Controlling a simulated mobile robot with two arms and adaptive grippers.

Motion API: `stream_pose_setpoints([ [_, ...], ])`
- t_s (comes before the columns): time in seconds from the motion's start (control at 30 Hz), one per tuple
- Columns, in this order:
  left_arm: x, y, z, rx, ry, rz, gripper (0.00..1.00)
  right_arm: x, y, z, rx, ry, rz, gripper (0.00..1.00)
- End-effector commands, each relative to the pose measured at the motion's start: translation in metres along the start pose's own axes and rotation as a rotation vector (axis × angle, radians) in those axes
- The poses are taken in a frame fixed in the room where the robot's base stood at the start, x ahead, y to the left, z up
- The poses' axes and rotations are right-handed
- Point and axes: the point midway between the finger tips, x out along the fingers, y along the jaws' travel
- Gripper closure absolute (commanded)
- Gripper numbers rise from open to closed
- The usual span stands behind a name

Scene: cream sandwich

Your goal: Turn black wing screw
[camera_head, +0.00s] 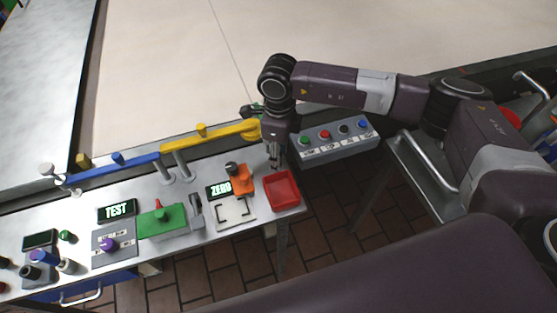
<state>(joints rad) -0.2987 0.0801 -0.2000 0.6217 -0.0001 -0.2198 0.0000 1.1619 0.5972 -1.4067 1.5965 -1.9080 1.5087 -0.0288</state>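I cannot make out a clear black wing screw. A small dark knob (232,168) sits on the orange block (242,181) near the bench's right end, but I cannot tell if it is the screw. My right arm comes in from the right, and its gripper (275,163) points down just right of the orange block and behind the red tray (281,190). The fingers look narrow and close together, too small to tell whether they are open or shut. I see nothing between them. My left gripper is out of view.
The bench (180,247) carries a green block (160,221), a purple knob (108,244), a TEST display (117,210) and a ZERO display (217,190). Blue and yellow bars (215,139) run along its back. A grey button box (335,143) is at its right.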

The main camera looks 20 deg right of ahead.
Motion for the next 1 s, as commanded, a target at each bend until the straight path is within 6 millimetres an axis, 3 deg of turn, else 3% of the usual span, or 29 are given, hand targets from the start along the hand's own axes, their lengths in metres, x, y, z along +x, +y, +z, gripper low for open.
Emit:
stream_pose_setpoints([
  [0.2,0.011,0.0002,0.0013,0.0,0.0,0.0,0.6,0.0003,-0.0012,-0.0001,-0.058,0.0,-0.002,0.85],
  [0.63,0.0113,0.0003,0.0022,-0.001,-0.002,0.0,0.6,-0.0014,-0.0012,0.0,-0.07,0.0,-0.002,0.85],
  [0.67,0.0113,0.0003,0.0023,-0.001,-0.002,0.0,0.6,-0.0014,-0.0012,0.0,-0.07,0.0,-0.002,0.59],
  [0.7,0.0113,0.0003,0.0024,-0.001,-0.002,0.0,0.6,-0.0015,-0.0012,0.0,-0.07,0.0,-0.002,0.55],
  [0.8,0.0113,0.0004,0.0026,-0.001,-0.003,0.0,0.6,-0.0012,-0.0011,0.0,-0.07,0.0,-0.002,0.44],
  [1.0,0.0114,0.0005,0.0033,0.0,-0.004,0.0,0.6,-0.001,-0.0008,0.0001,-0.07,0.0,-0.002,0.43],
])
